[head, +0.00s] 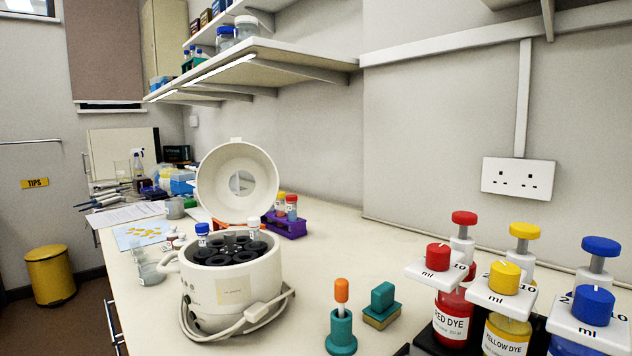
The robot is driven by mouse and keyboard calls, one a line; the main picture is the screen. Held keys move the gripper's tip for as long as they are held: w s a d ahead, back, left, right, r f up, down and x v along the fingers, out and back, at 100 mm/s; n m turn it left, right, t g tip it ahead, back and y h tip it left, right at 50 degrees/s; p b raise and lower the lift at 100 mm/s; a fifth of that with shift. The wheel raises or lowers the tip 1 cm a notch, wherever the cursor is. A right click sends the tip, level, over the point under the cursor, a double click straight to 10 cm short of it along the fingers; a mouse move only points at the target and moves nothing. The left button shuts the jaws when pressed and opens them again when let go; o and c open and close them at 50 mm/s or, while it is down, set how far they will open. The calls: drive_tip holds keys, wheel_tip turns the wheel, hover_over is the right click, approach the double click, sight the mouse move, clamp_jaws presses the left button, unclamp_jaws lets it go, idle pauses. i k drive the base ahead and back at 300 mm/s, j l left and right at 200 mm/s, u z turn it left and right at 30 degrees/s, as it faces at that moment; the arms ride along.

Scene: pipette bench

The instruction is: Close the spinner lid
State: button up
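The spinner (232,287) is a cream, round centrifuge standing on the bench, left of the picture's middle. Its round lid (210,187) with a clear window stands raised, tilted back behind the body. The black rotor (229,247) with several wells is exposed. A blue-capped tube (202,233) shows at the left of the rotor. A power cord is looped around the spinner's base. My gripper is not seen in this view.
A purple rack (285,225) with capped tubes stands behind the spinner. At the right front are dye dispensers, red (453,314), yellow (507,332) and blue (592,330). A teal stand with an orange-topped tool (341,327) and a teal block (382,307) stand nearer the middle. A beaker (150,268) is left of the spinner.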

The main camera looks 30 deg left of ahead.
sight(213, 175)
drive_tip(key=j+z, duration=0.8)
drive_tip(key=j, duration=0.2)
drive_tip(key=k+j+z, duration=0.15)
drive_tip(key=j+z, duration=0.2)
drive_tip(key=j, duration=0.15)
drive_tip(key=k+j, duration=0.1)
drive_tip(key=j, duration=0.3)
drive_tip(key=k+j+z, duration=0.15)
drive_tip(key=j, duration=0.2)
drive_tip(key=k+j, duration=0.1)
drive_tip(key=j, duration=0.3)
drive_tip(key=k+j+z, duration=0.15)
drive_tip(key=j, duration=0.2)
drive_tip(key=k+j, duration=0.15)
drive_tip(key=j, duration=0.2)
drive_tip(key=k+j+z, duration=0.15)
drive_tip(key=j, duration=0.2)
drive_tip(key=k+j, duration=0.15)
drive_tip(key=j, duration=0.2)
drive_tip(key=k+j, duration=0.15)
drive_tip(key=j, duration=0.15)
drive_tip(key=k+j, duration=0.15)
drive_tip(key=j, duration=0.2)
drive_tip(key=k+j, duration=0.15)
drive_tip(key=j, duration=0.15)
